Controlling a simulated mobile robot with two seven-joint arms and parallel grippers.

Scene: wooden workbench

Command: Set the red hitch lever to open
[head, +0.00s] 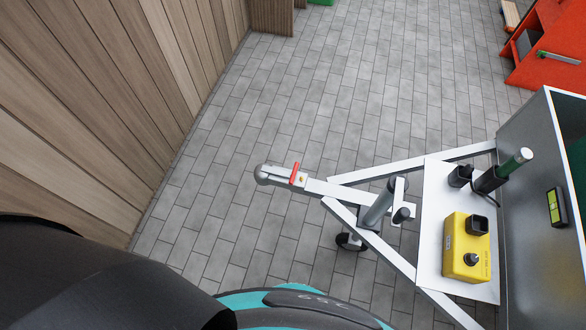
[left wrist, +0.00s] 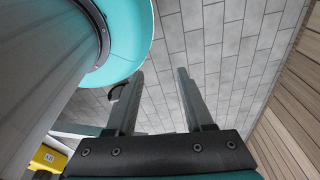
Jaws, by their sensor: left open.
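The red hitch lever (head: 295,173) stands on top of the grey coupling head (head: 270,175) at the tip of the trailer drawbar in the head view. A small orange-yellow mark shows beside its base. My left gripper (left wrist: 156,82) shows only in the left wrist view. Its two dark fingers are apart with nothing between them, over grey paving. The lever does not show in the left wrist view, and the gripper is away from it. My right gripper is in neither view.
The trailer's A-frame (head: 345,212) carries a jockey wheel (head: 350,242) and a yellow box (head: 452,262) before the metal trailer body (head: 530,120). A wooden wall (head: 110,90) runs along the left. An orange-red cabinet (head: 555,50) stands at back right. Paving around the coupling is clear.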

